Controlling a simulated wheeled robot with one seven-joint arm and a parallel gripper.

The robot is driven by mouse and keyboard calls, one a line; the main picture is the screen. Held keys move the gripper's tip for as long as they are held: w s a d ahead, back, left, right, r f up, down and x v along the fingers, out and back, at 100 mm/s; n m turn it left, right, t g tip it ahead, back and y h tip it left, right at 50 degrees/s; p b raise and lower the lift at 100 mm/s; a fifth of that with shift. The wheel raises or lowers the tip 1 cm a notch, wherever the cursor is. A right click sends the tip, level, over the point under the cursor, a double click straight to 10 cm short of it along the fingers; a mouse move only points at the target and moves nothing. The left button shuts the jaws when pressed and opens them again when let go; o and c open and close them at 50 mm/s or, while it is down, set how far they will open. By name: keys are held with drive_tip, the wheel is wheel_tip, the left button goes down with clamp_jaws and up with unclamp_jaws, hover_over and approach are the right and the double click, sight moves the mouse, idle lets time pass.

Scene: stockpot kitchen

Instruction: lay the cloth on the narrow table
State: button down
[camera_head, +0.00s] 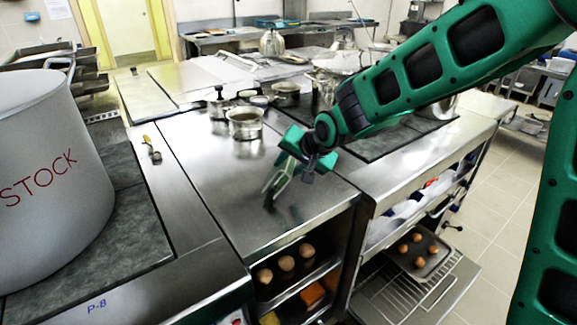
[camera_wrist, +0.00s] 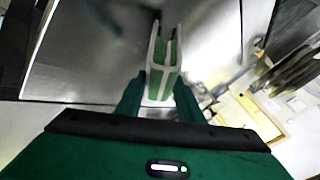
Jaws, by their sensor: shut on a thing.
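My gripper (camera_head: 287,165) hangs above the front part of a steel worktop (camera_head: 200,165) in the head view. In the wrist view my gripper (camera_wrist: 160,92) is shut on a folded piece, white-edged with green faces (camera_wrist: 162,62), which seems to be the cloth. It stands out past the fingertips and looks narrow and doubled over. In the head view the held cloth (camera_head: 275,187) shows as a greyish sliver, apparently just above the steel. I cannot tell for sure which surface is the narrow table.
A large pot marked STOCK (camera_head: 45,170) stands at the left. A small brush-like tool (camera_head: 152,148) lies near it. A small steel pan (camera_head: 244,124) stands behind my gripper. Shelves below hold round brown items (camera_head: 286,263). A tray (camera_head: 418,252) sits low at the right. The steel around my gripper is clear.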

drive_tip(key=c, duration=1.2)
unclamp_jaws()
drive_tip(key=v, duration=1.2)
